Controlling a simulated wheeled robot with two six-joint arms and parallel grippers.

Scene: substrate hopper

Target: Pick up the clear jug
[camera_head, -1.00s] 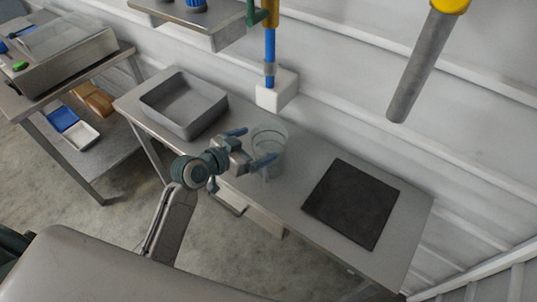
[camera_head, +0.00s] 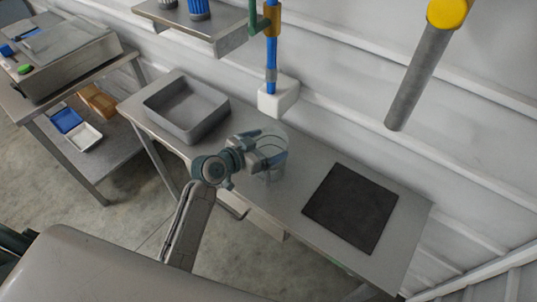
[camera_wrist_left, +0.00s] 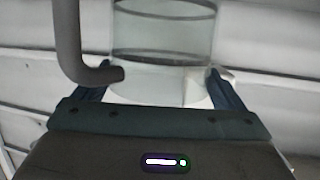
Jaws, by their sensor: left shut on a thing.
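The clear jug (camera_head: 272,143) stands on the grey table (camera_head: 290,190), near its middle, between the grey tray and the black mat. My left gripper (camera_head: 266,150) reaches it from the left and is shut on it. In the left wrist view the clear jug (camera_wrist_left: 162,45) fills the space between the fingers of my left gripper (camera_wrist_left: 160,88), with one finger at each side. A grey curved bar (camera_wrist_left: 75,50) shows at the jug's left in that view. My right gripper is not in view.
A grey tray (camera_head: 186,131) stands at the table's left end, close to my gripper. A black mat (camera_head: 350,206) lies at the right. A blue pipe with a white block (camera_head: 279,97) hangs behind the jug. A grey tube (camera_head: 413,88) hangs at upper right.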

